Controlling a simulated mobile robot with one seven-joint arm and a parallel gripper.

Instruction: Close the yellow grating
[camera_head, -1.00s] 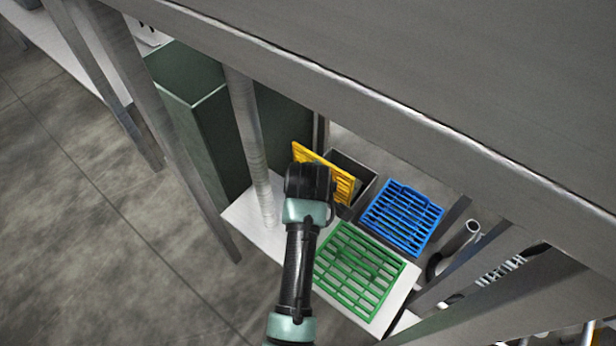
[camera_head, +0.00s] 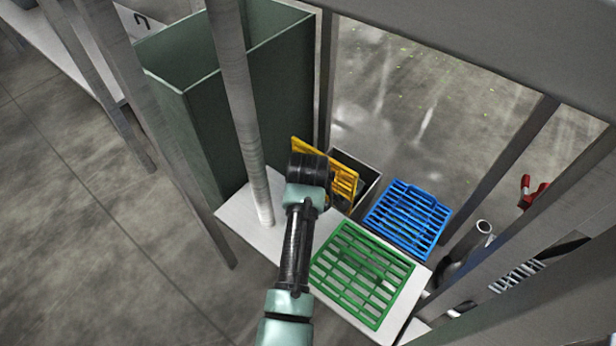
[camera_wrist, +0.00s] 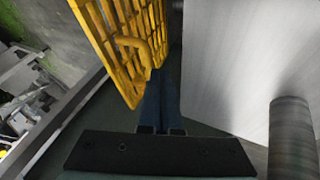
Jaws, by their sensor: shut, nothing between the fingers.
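The yellow grating (camera_head: 346,181) stands tilted up on edge at an open grey box (camera_head: 362,172), so it is open. In the wrist view the grating (camera_wrist: 112,38) fills the upper left, with its loop handle (camera_wrist: 140,50) facing me. My gripper (camera_wrist: 165,88) is shut and empty, its fingers close beside the grating's lower right edge; I cannot tell whether they touch it. In the head view my dark wrist covers part of the grating and hides the fingertips.
A blue grating (camera_head: 408,217) and a green grating (camera_head: 361,274) lie flat to the right and in front. A tall green bin (camera_head: 190,130) stands behind left. A metal post (camera_head: 236,100) rises close to my arm's left. Pipes (camera_head: 484,227) stand at right.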

